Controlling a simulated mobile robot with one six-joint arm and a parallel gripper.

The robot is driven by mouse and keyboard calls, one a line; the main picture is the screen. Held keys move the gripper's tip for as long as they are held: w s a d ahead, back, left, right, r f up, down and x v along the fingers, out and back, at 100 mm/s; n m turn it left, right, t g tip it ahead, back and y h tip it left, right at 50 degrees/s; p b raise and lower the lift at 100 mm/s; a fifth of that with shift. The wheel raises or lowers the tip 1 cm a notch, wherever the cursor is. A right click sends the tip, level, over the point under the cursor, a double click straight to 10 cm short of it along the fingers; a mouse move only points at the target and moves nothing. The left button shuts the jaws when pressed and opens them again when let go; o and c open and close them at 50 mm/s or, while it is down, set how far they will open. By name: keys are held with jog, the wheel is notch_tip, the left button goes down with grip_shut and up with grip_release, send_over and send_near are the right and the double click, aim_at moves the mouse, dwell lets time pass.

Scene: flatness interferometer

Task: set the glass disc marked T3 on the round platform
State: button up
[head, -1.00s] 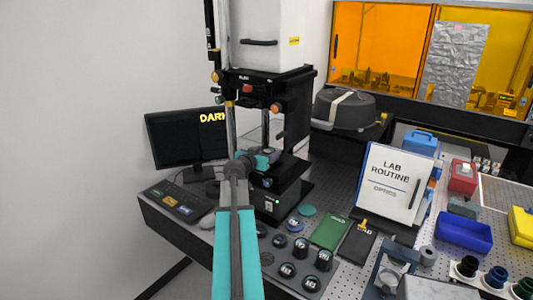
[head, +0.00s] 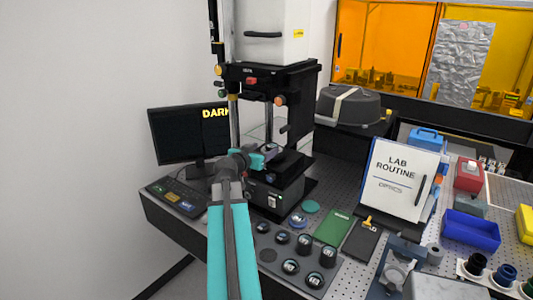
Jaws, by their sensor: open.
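My gripper (head: 268,153) is at the end of my teal and grey arm, inside the open front of the tall black and white interferometer (head: 281,90). Its jaws are open, though the fingers are small and partly overlapped here. A small greyish-purple round shape shows at the gripper, low in the instrument, where the round platform would be. I cannot tell whether this is a disc or the platform top. No T3 mark is readable. Several dark round pieces with pale tops, such as one (head: 304,244), stand on a grey tray (head: 283,273) in front.
A blue bin (head: 470,232) is further right.

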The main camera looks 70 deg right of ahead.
jog(key=shift+b+v, duration=1.2)
jog(key=shift+v, duration=1.75)
jog(key=shift+d, duration=0.1)
